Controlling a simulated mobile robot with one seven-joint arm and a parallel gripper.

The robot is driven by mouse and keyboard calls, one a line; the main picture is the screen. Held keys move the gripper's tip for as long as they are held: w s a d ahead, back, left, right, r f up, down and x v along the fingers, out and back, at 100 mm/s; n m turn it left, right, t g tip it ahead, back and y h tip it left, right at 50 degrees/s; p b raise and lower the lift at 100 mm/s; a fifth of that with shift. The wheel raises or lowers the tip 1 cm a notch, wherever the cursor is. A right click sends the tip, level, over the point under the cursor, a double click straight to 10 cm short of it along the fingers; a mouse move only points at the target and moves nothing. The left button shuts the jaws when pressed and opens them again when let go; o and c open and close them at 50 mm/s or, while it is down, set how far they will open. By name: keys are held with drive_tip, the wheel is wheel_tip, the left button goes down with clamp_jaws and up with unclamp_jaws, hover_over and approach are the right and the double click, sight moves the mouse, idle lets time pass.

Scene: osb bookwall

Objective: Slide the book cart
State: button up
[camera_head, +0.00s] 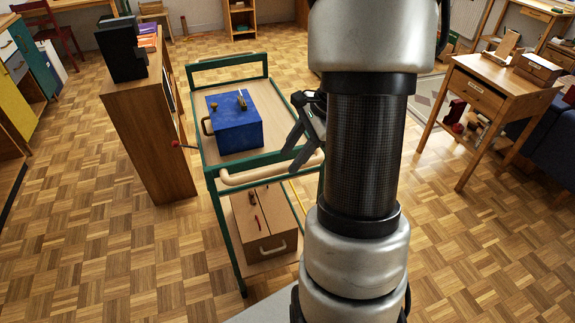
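The book cart (276,157) has a green frame, wooden shelves and a pale wooden handle bar (270,170) across its near end. It stands upright at the centre, just left of my arm. A blue box (236,133) sits on its top shelf, and a brown wooden box (262,228) sits on its lower shelf. My gripper (301,152) is dark and reaches down at the right end of the handle bar. Its fingers seem spread at the bar, but my arm hides part of them, and I cannot tell whether they touch it.
A wooden cabinet (150,135) with black holders on top stands close to the cart's left side. A small wooden table (490,95) stands to the right. My arm hides the floor behind it. Parquet floor (110,260) is free at the front left and front right.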

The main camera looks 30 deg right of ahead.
sight(285, 167)
drive_tip(key=shift+x, duration=1.65)
clamp_jaws()
